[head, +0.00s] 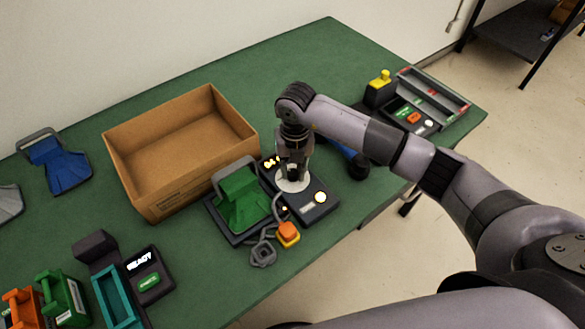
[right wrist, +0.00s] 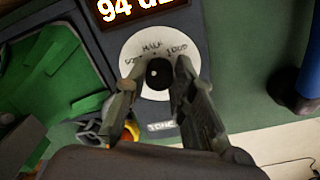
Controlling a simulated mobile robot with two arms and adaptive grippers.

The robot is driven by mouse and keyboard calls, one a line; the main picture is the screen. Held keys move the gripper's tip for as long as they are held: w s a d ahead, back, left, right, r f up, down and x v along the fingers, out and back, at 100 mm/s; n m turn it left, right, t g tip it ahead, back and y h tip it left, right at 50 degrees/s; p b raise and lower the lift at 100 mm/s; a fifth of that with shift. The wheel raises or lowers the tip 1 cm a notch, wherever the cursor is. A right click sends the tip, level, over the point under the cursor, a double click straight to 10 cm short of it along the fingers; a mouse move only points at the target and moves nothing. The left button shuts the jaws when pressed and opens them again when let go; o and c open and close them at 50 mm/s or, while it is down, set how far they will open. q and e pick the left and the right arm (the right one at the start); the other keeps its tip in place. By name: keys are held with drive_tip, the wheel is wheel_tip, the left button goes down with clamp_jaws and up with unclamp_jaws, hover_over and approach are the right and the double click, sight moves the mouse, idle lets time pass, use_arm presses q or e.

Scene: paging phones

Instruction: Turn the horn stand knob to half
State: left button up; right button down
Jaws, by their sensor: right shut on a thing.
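The horn stand (head: 318,208) is a dark console on the green table, with a green horn (head: 243,200) at its left side. Its black knob (right wrist: 158,74) sits on a white dial (right wrist: 134,52) marked SOFT, HALF and LOUD. My right gripper (head: 292,174) points down over the dial and is shut on the knob, one finger on each side in the right wrist view. A small light dot shows on the knob's top, but its exact setting is hard to tell. A lit display (right wrist: 140,8) above the dial is partly cut off. My left gripper is out of view.
An open cardboard box (head: 150,200) stands behind the green horn. A blue horn (head: 62,170) lies at left. An orange button (head: 288,233) and grey coiled cable (head: 263,254) are in front. A teal-trayed station (head: 115,298) is front left; a grey tray (head: 435,95) is far right.

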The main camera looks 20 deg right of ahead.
sight(295, 172)
drive_tip(key=shift+m, duration=1.4)
drive_tip(key=c, duration=1.3)
unclamp_jaws()
drive_tip(key=shift+c, duration=0.2)
drive_tip(key=shift+r, duration=0.1)
wheel_tip(295, 172, up, 12)
drive_tip(key=shift+d, duration=0.2)
drive_tip(key=shift+s+f, duration=0.15)
drive_tip(key=shift+f, duration=0.05)
